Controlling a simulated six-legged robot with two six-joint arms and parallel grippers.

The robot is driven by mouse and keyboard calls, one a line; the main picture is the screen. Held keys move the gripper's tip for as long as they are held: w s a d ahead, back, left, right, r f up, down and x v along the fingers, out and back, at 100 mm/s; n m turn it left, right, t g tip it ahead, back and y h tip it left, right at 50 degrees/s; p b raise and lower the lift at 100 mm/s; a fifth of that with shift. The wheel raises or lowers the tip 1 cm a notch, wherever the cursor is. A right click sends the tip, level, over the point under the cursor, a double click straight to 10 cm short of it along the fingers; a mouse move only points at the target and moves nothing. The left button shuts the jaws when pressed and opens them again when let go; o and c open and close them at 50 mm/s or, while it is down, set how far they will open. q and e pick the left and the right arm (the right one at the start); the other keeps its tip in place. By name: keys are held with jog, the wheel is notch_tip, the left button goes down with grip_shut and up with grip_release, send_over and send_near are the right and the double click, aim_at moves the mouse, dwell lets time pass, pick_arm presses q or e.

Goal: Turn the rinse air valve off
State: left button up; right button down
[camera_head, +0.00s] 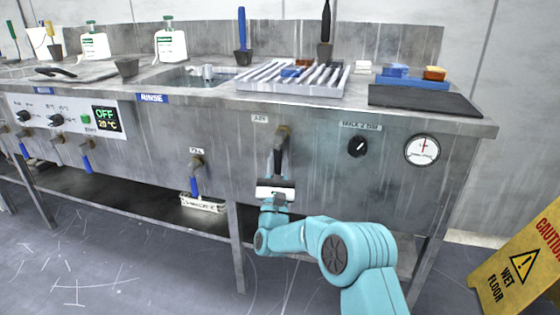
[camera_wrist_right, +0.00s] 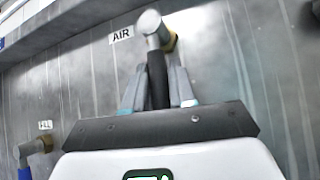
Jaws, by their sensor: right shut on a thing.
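The air valve (camera_head: 283,133) sticks out of the steel front panel under a label reading AIR. Its black lever handle (camera_head: 278,160) hangs down from the brass-coloured fitting. My right gripper (camera_head: 277,174) comes up from below and is shut on this handle. In the right wrist view, the grey fingers of my right gripper (camera_wrist_right: 158,88) stand on either side of the black handle (camera_wrist_right: 157,72), below the rounded metal valve head (camera_wrist_right: 151,27). The lower end of the handle is hidden by the gripper. My left gripper is not in view.
A fill valve with a blue handle (camera_head: 194,187) hangs to the left. A black knob (camera_head: 357,147) and round gauge (camera_head: 422,149) sit to the right on the panel. A table leg (camera_head: 237,245) stands below left. A yellow wet-floor sign (camera_head: 520,262) stands at far right.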

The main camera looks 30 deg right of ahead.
jog(key=c, duration=1)
grip_release()
jog(key=shift+c, duration=0.2)
jog(key=shift+f, duration=0.1)
